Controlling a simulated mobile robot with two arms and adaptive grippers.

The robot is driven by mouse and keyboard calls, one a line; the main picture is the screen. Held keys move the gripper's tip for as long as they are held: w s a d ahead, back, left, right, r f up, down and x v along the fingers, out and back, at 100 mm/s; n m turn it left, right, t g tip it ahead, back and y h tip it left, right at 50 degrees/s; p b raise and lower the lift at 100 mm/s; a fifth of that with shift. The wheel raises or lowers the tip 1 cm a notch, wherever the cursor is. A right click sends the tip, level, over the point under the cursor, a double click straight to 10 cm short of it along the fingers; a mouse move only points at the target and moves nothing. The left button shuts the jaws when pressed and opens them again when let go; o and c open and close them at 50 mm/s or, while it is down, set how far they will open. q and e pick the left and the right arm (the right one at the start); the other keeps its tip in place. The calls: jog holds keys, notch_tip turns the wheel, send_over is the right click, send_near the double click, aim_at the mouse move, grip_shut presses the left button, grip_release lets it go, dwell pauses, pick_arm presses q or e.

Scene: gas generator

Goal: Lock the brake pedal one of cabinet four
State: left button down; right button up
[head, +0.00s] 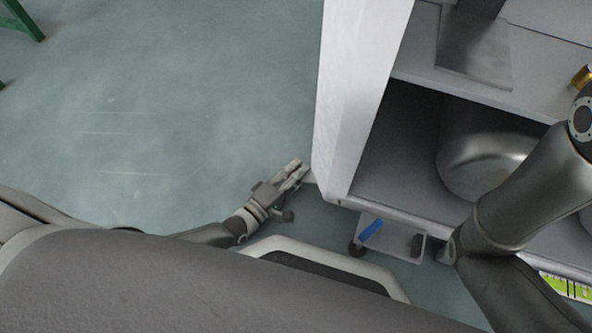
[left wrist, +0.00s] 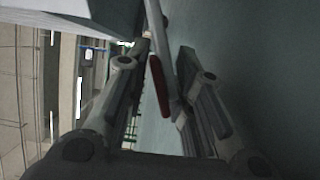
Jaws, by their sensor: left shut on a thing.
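The white cabinet (head: 345,110) stands right of centre in the head view. My left gripper (head: 298,172) is low beside its near left corner, just above the floor. In the left wrist view the red brake pedal (left wrist: 160,86) lies between the fingers of my left gripper (left wrist: 166,68), next to a pale narrow plate (left wrist: 156,35). The gripper is shut on the pedal; the exact contact is hard to see. In the head view this pedal is hidden. A blue pedal (head: 371,230) on another castor bracket shows under the cabinet's front edge. My right gripper is out of view.
The cabinet's lower shelf holds a large metal pot (head: 485,150). My right arm crosses in front of the cabinet at the right. Open green floor (head: 150,110) lies left of the cabinet, with green legs (head: 24,20) at the far upper left.

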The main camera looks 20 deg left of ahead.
pick_arm(q)
jog(key=c, duration=1.6)
grip_release()
jog(key=shift+s+f, duration=0.1)
jog(key=shift+f, duration=0.15)
jog(key=v, duration=1.2)
jog(key=shift+r, duration=0.1)
